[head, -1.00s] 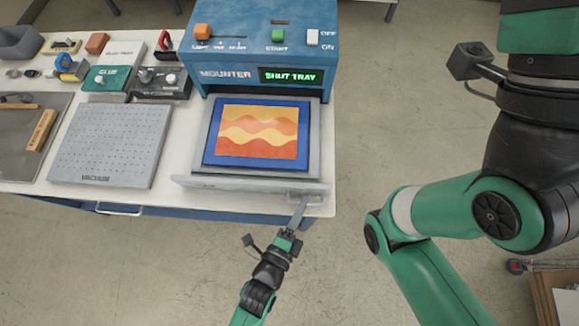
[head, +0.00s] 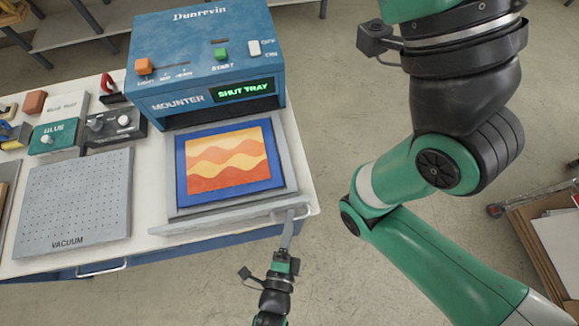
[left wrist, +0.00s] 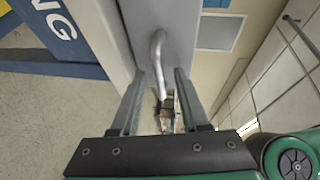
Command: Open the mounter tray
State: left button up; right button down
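The mounter (head: 170,103) is a blue machine at the back, its green display (head: 243,90) reading "SHUT TRAY". Its grey tray (head: 290,178) stands out of the front, carrying a blue-bordered sheet with an orange and yellow wave picture (head: 226,160). The tray's bar handle (head: 303,212) is at the right end of its front. My left gripper (head: 288,224) is at that handle. In the left wrist view its fingers (left wrist: 159,76) are apart, with the curved handle (left wrist: 157,48) between them and gaps visible beside it. My right gripper is out of view.
The grey perforated vacuum plate (head: 75,195) lies left of the tray, with a glue box (head: 55,137) and a knobbed control box (head: 112,125) behind it. The floor in front of the bench is open. A cart with boards (head: 550,240) stands at the right.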

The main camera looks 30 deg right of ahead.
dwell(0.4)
pick_arm(q)
jog(key=v, duration=1.1)
jog(key=shift+s+a, duration=0.2)
jog(key=shift+r, duration=0.15)
